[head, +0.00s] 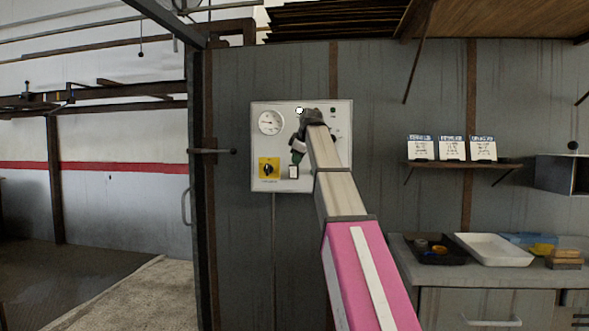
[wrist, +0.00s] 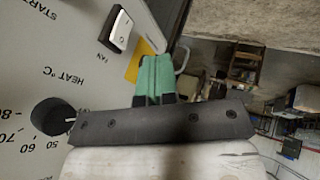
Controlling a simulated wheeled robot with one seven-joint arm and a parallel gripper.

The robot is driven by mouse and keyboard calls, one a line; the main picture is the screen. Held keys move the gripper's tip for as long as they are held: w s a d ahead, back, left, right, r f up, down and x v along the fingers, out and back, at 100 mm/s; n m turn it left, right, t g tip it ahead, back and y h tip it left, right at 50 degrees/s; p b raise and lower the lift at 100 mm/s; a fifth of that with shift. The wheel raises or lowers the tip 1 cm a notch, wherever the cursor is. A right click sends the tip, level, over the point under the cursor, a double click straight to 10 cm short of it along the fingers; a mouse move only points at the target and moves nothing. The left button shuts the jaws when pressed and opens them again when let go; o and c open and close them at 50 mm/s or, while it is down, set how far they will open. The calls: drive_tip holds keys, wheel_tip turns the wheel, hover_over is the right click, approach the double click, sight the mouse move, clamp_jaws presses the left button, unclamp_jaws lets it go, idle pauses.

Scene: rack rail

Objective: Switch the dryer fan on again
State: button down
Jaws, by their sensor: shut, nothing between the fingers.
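The dryer's control panel (head: 262,145) is a pale grey plate on the dark wall. The fan switch (head: 293,172) is a small white rocker in a dark frame low on the panel. In the wrist view the rocker (wrist: 121,27) sits beside the word FAN; I cannot tell which way it is pressed. My gripper (head: 297,157) has green fingers held together with nothing between them. They are just above the rocker in the head view; I cannot tell whether they touch the panel. In the wrist view the fingers (wrist: 153,76) appear apart from the rocker.
A yellow plate with a black rotary switch (head: 268,169) is left of the rocker, below a round gauge (head: 271,122). A black heat knob (wrist: 52,116) shows in the wrist view. A shelf with cards (head: 451,162) and a counter with a white tray (head: 495,249) stand right.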

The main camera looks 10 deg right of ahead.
drive_tip(key=shift+v, duration=1.45)
drive_tip(key=shift+s+f, duration=0.1)
drive_tip(key=shift+s, duration=0.05)
drive_tip(key=s+f+m+g+h, duration=0.1)
drive_tip(key=s+f+m+g, duration=0.15)
drive_tip(key=f, duration=1.65)
drive_tip(key=s+f+m+g, duration=0.15)
drive_tip(key=f+m, duration=0.25)
drive_tip(key=f, duration=1.6)
drive_tip(key=s+f+m+g, duration=0.1)
drive_tip(key=s+f+m, duration=0.2)
drive_tip(key=s+f, duration=0.9)
drive_tip(key=s+f+m+g+h, duration=0.1)
drive_tip(key=s+f+m, duration=0.2)
drive_tip(key=s+f, duration=1)
wheel_tip(320, 180, down, 7)
drive_tip(key=shift+a+r+m+g+h, duration=0.1)
drive_tip(key=shift+a+m+g+h, duration=0.15)
drive_tip(key=shift+m+g+h, duration=0.1)
